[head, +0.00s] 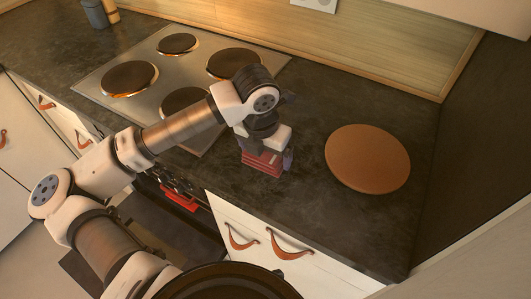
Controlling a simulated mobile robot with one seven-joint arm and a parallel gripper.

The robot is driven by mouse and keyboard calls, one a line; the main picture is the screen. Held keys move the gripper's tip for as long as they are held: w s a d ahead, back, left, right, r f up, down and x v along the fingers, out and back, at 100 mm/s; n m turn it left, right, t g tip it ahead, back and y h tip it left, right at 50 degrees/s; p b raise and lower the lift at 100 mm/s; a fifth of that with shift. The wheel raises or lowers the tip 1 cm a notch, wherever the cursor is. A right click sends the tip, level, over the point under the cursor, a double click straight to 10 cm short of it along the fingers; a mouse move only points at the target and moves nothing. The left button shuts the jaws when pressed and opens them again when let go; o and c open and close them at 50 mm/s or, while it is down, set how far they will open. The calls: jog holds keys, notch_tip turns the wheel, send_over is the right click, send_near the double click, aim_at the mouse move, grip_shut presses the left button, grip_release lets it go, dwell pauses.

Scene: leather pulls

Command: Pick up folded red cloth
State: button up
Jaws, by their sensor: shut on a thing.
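The folded red cloth (262,165) is a small stack of dark red layers at the dark countertop, right of the stovetop. My gripper (264,155) points down over it and is shut on it, with the fingers at its sides. The arm and the gripper body cover the cloth's upper part. I cannot tell whether the cloth still touches the counter.
A stovetop (151,88) with several round burners lies left of the gripper. A round brown board (367,159) lies to the right. White drawers with leather pulls (287,246) are below the front edge. Canisters (95,14) stand at the far left.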

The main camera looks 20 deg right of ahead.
aim_at(266, 153)
notch_tip(266, 153, up, 20)
jog(key=b, duration=0.3)
jog(key=shift+f, duration=0.1)
jog(key=o, duration=0.4)
jog(key=c, duration=0.3)
